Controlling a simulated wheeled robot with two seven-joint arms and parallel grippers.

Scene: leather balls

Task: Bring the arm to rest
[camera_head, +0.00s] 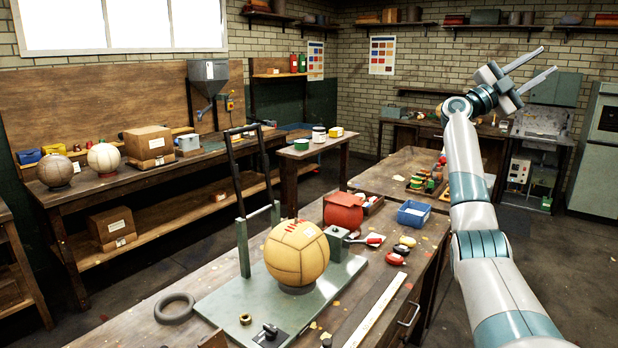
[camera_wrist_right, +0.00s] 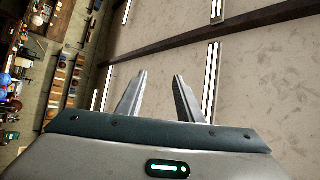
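My right arm (camera_head: 475,215) comes in from the lower right and is raised, with its gripper (camera_head: 540,66) high above the floor on the right side of the room. The two fingers are spread apart with nothing between them. In the right wrist view the same gripper (camera_wrist_right: 160,95) is open and empty, with the ceiling and its lights beyond it. My left gripper is in neither view. A tan leather ball (camera_head: 297,252) sits on a green metal stand plate (camera_head: 225,305) on the near workbench, well apart from the right gripper.
A red container (camera_head: 343,211), a blue bin (camera_head: 413,213) and a long ruler (camera_head: 375,312) lie on the near bench. A dark ring (camera_head: 175,307) lies at its left. Two balls (camera_head: 104,158) stand on the left bench. The air around the right gripper looks free.

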